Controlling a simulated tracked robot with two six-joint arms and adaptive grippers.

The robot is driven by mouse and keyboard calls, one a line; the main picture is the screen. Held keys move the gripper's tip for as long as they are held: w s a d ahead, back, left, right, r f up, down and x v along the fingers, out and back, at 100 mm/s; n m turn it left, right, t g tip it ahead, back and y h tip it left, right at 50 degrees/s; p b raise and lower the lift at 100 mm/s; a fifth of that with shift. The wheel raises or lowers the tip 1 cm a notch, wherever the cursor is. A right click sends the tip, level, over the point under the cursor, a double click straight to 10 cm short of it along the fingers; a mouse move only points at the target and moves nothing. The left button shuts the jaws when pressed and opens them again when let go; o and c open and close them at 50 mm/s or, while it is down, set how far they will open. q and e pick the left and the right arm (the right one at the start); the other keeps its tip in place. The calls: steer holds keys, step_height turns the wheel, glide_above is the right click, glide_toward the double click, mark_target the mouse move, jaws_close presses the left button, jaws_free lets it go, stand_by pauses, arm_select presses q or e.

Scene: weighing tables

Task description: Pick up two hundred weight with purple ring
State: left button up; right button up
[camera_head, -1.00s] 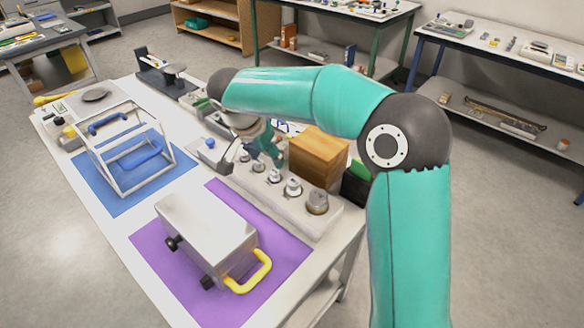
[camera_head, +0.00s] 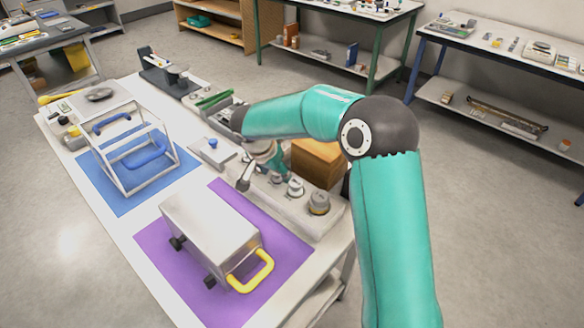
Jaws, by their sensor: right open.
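Several silver weights stand in a row on a pale rack (camera_head: 300,217) at the right edge of the white table. The nearest weight (camera_head: 319,202) is the largest, with another weight (camera_head: 296,187) behind it and a smaller weight (camera_head: 276,177) beyond. I cannot make out a purple ring on any of them. My right gripper (camera_head: 257,173) is open and points down over the far part of the rack. It and the arm hide the weights there; contact cannot be told. My left gripper is not in view.
A wooden box (camera_head: 317,163) stands close behind the rack. A metal case (camera_head: 208,236) with a yellow handle sits on a purple mat (camera_head: 153,258). A white frame (camera_head: 168,140) with blue handles stands on a blue mat (camera_head: 117,203).

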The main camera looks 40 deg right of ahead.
jaws_close()
steer(key=shift+w+r, duration=0.1)
steer(key=shift+r, duration=0.15)
